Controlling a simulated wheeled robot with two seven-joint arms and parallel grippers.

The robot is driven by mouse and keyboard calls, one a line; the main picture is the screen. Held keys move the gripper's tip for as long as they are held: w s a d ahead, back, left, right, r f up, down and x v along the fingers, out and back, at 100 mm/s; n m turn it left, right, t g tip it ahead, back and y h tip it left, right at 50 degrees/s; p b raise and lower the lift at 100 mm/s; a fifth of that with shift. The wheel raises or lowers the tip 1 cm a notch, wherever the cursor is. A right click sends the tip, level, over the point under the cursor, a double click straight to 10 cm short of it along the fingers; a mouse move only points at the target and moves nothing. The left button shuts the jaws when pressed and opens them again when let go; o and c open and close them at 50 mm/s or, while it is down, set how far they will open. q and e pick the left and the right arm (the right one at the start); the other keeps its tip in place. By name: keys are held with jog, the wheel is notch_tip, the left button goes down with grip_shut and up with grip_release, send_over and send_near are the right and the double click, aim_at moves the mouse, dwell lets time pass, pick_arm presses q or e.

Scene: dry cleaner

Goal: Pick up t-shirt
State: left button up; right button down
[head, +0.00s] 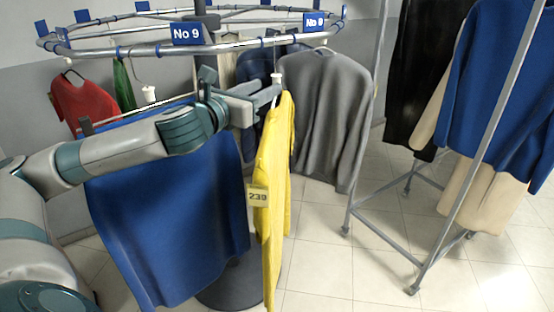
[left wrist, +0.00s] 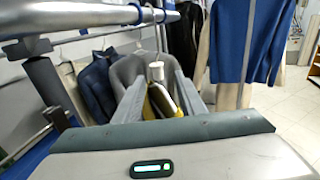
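The yellow t-shirt (head: 274,170) hangs in the middle of the head view, seen nearly edge-on, with a tag (head: 257,196) reading 239 on it. A white hanger piece (head: 277,79) shows at its top. My left gripper (head: 268,96) is at the top of this shirt. In the left wrist view its two grey fingers (left wrist: 158,92) stand apart, with the white hanger piece (left wrist: 156,72) and a bit of yellow cloth (left wrist: 165,100) between them. Gaps show on both sides, so the gripper looks open. My right gripper is not in view.
A round metal rail (head: 120,47) with blue No 9 signs (head: 187,31) runs above. A blue garment (head: 170,215) hangs left of the shirt, a grey sweater (head: 325,110) behind it. A red garment (head: 85,100) hangs farther left. A wheeled rack (head: 412,289) with clothes stands right.

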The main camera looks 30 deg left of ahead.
aim_at(274, 82)
pick_arm(q)
jog(key=shift+w+p, duration=0.3)
jog(key=shift+w, duration=0.8)
jog(key=shift+w+a+p, duration=0.1)
jog(key=shift+w+p, duration=0.5)
jog(key=w+p, duration=0.1)
jog(key=w, duration=0.2)
jog(key=shift+a+f+p, duration=0.1)
jog(key=shift+a+p, duration=0.1)
jog(key=shift+p, duration=0.2)
jog(key=shift+w+f, duration=0.15)
jog(key=shift+w, duration=0.35)
grip_shut()
